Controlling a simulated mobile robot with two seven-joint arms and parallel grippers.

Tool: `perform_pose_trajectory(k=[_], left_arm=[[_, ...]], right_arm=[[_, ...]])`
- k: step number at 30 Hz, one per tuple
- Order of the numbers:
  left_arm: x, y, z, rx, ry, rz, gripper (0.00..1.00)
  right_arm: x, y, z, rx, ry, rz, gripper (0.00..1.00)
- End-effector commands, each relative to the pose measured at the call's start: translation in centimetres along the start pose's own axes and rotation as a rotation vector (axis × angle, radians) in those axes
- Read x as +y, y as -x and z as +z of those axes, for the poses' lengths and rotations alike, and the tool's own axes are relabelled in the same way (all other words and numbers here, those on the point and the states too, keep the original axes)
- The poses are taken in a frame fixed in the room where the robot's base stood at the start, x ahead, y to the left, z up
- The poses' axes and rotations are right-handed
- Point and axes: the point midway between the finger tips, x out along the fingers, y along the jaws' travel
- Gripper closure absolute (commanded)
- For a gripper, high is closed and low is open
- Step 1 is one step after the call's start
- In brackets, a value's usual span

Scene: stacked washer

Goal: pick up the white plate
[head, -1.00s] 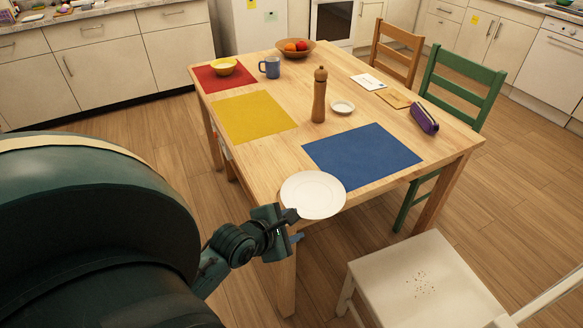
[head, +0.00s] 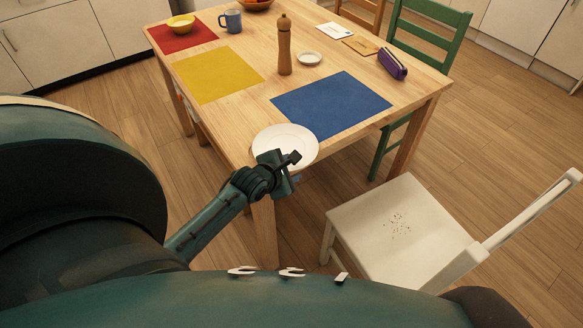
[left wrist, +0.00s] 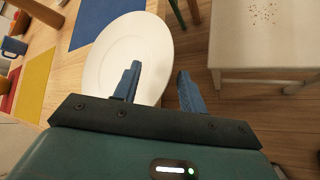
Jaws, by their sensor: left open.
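The white plate (head: 284,143) lies at the near corner of the wooden table, beside the blue mat, and part of its rim reaches past the table edge. My left gripper (head: 294,164) is at the plate's near right rim in the head view and covers a little of it. In the left wrist view the gripper (left wrist: 157,88) is open. One finger overlaps the plate (left wrist: 125,55) and the other is just beyond its rim. I cannot tell whether either finger touches the plate. My right gripper is not in view.
The table (head: 235,118) also holds a blue mat (head: 332,104), a yellow mat (head: 217,74), a pepper mill (head: 284,46), a small white dish (head: 309,58) and a purple case (head: 392,63). A white chair (head: 400,230) stands close on the right; a green chair (head: 427,35) stands behind.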

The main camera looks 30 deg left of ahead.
Motion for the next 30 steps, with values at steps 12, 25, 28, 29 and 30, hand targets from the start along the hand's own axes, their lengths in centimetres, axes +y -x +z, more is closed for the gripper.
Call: perform_pose_trajectory(k=[12,25,28,29,30], left_arm=[[0.02,-0.65,-0.01,0.001,-0.001,0.0,0.58],[-0.01,-0.63,-0.01,0.001,0.0,0.0,0.93],[-0.03,-0.63,-0.02,0.001,0.0,-0.001,1.0],[-0.04,-0.63,-0.02,0.001,0.0,-0.001,1.0],[-0.04,-0.64,-0.02,0.001,0.0,-0.001,1.0]], right_arm=[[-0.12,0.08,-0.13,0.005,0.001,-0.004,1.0],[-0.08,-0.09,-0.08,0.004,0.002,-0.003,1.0],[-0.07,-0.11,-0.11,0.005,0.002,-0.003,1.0],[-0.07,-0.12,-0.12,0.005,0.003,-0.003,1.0],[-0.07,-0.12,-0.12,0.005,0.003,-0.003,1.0]])
